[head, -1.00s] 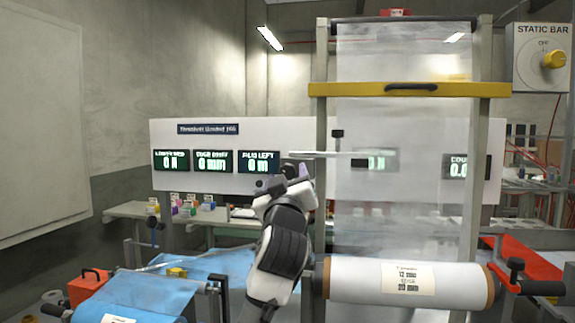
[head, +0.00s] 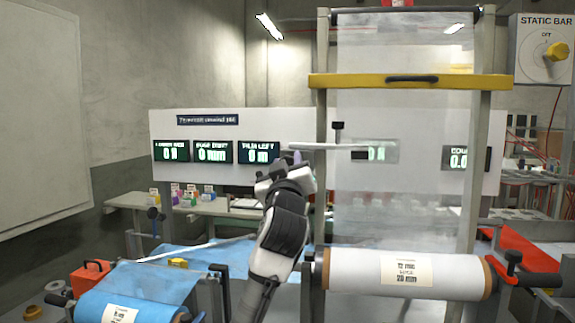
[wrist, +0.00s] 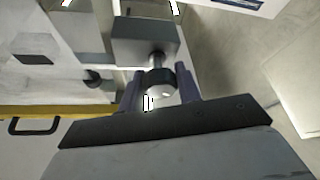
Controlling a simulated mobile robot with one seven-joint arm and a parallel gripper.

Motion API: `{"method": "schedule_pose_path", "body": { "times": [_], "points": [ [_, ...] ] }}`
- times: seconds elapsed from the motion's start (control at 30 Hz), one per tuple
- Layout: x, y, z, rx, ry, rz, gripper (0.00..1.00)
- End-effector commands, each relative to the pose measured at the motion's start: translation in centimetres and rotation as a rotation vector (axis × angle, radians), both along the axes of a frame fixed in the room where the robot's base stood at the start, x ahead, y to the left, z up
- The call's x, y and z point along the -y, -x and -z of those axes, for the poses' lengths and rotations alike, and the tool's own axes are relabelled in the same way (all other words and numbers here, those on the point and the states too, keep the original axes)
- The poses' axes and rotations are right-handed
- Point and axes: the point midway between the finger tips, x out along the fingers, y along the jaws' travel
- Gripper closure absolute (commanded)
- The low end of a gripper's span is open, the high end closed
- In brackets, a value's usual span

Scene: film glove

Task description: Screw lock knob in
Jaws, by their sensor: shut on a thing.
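The dark round knob (wrist: 154,82) shows in the wrist view on a bright metal stem at a grey block (wrist: 146,42). My gripper (wrist: 162,92) is shut on this knob, with one purple finger on each side of it. In the head view my gripper (head: 297,160) is raised in front of the white display panel, left of the film frame. The knob cannot be made out there. How deep its stem sits in the block cannot be told.
A large white film roll (head: 405,273) with a crank (head: 515,265) lies at the lower right. A yellow bar (head: 410,82) crosses the film frame. A blue roll (head: 130,295) and an orange box (head: 90,275) are at the lower left. A light bar (head: 325,146) juts out close to my gripper.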

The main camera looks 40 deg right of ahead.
Motion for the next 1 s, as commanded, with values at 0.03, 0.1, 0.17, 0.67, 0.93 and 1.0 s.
{"method": "schedule_pose_path", "body": {
  "times": [0.03,0.1,0.17,0.67,0.93,1.0],
  "points": [
    [-0.01,-0.01,0.01,0.002,-0.002,0.000,0.89],
    [-0.02,-0.01,0.00,0.010,-0.008,0.000,0.89],
    [-0.02,-0.01,0.00,0.021,-0.018,0.001,0.89],
    [-0.14,-0.12,-0.11,0.292,-0.249,-0.002,0.89],
    [-0.13,-0.14,-0.15,0.484,-0.415,-0.002,0.89],
    [-0.13,-0.13,-0.16,0.531,-0.455,-0.001,0.89]
  ]
}}
